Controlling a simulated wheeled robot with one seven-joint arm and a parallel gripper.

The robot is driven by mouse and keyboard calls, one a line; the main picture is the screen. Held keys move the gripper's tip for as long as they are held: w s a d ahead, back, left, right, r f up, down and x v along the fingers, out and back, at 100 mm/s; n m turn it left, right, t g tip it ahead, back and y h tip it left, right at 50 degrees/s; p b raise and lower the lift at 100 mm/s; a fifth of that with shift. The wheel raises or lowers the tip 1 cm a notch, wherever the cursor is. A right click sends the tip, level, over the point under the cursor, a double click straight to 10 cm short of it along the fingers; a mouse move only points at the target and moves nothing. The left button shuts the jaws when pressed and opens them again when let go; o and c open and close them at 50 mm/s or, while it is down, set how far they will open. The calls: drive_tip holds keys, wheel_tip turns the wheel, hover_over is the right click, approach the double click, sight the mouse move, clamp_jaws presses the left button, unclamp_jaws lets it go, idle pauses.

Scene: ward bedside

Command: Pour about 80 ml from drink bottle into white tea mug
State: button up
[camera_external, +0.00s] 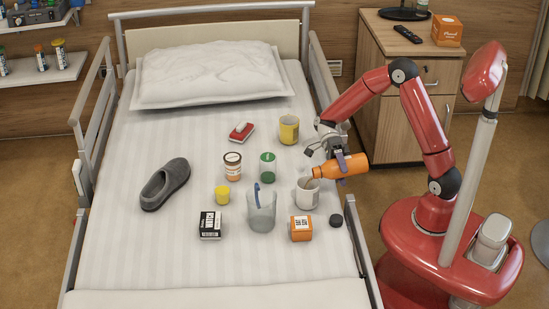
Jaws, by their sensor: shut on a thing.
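The orange drink bottle (350,166) is held by my gripper (341,164), which is shut around its body. The bottle lies tilted, nearly level, with its neck pointing left and a little down. Its grey mouth is just above the rim of the white tea mug (307,195). The mug stands upright on the bed below the bottle's neck. I cannot tell whether liquid is flowing, and the level inside the mug is too small to make out.
A clear jug (261,210), an orange box (301,228) and a black cap-like piece (336,220) stand close to the mug. A green-labelled container (267,166), a yellow mug (289,130) and a grey slipper (166,184) are farther off. The bed rail (325,75) runs along the right side.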

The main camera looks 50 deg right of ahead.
drive_tip(key=shift+d+n, duration=0.15)
drive_tip(key=shift+n, duration=0.25)
drive_tip(key=shift+s+f+n+t+y, duration=0.1)
drive_tip(key=shift+f+n+t+y, duration=0.35)
drive_tip(key=shift+f+n, duration=0.3)
drive_tip(key=shift+s+d+f+n+b, duration=0.15)
drive_tip(key=shift+f+n+b, duration=0.3)
drive_tip(key=shift+f+b, duration=0.1)
drive_tip(key=shift+r, duration=0.1)
idle(0.9)
